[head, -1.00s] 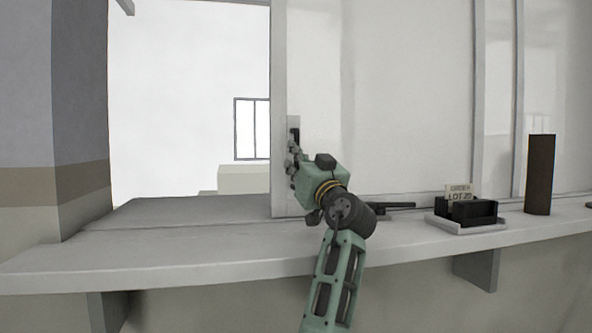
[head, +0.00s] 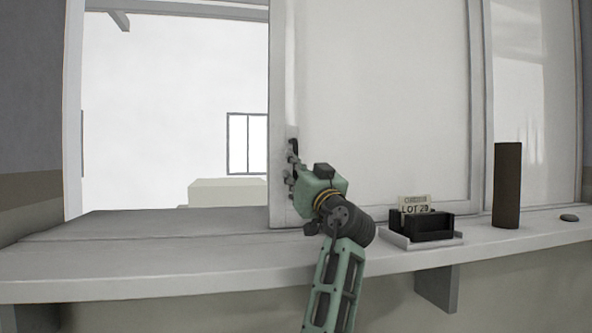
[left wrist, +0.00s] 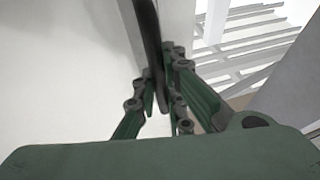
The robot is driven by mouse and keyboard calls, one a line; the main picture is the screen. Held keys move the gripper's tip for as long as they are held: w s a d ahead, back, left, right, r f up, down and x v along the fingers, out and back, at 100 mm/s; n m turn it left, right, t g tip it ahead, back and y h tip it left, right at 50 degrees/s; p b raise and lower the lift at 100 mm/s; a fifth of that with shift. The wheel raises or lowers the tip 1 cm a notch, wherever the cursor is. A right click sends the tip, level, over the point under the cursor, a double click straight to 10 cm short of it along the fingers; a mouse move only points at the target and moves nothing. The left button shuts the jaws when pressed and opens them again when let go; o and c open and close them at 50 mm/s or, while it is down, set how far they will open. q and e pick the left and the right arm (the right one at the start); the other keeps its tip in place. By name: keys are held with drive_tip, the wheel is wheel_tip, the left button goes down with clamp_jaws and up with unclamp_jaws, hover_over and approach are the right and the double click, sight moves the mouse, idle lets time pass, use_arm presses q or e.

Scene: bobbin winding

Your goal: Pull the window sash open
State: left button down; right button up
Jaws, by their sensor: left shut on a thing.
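The window sash (head: 380,110) is a pale sliding panel with a grey frame. It stands partway open, with a wide opening to its left in the head view. My left gripper (head: 291,166) is at the left upright of the sash frame, shut on the dark sash handle (head: 293,146). In the left wrist view the fingers (left wrist: 163,98) close around the dark handle (left wrist: 148,45), beside the pale frame edge. The gripper hides the lower part of the handle. My right gripper is not in view.
A grey sill (head: 150,265) runs below the window. On it to the right stand a black holder (head: 424,226) with a "LOT" card on a pale tray, a dark brown cylinder (head: 507,186) and a small dark disc (head: 569,218). The sill's left part is clear.

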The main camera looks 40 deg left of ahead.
use_arm(q)
drive_tip(key=c, duration=1.8)
unclamp_jaws()
drive_tip(key=s+d, duration=0.2)
drive_tip(key=d, duration=0.3)
drive_tip(key=s+d+f, duration=0.1)
drive_tip(key=s+d, duration=0.2)
drive_tip(key=d, duration=0.2)
drive_tip(key=s+d+f, duration=0.1)
drive_tip(key=s+d, duration=0.1)
drive_tip(key=d, duration=0.2)
drive_tip(key=shift+s+d, duration=0.3)
drive_tip(key=shift+d, duration=0.1)
drive_tip(key=shift+f, duration=0.1)
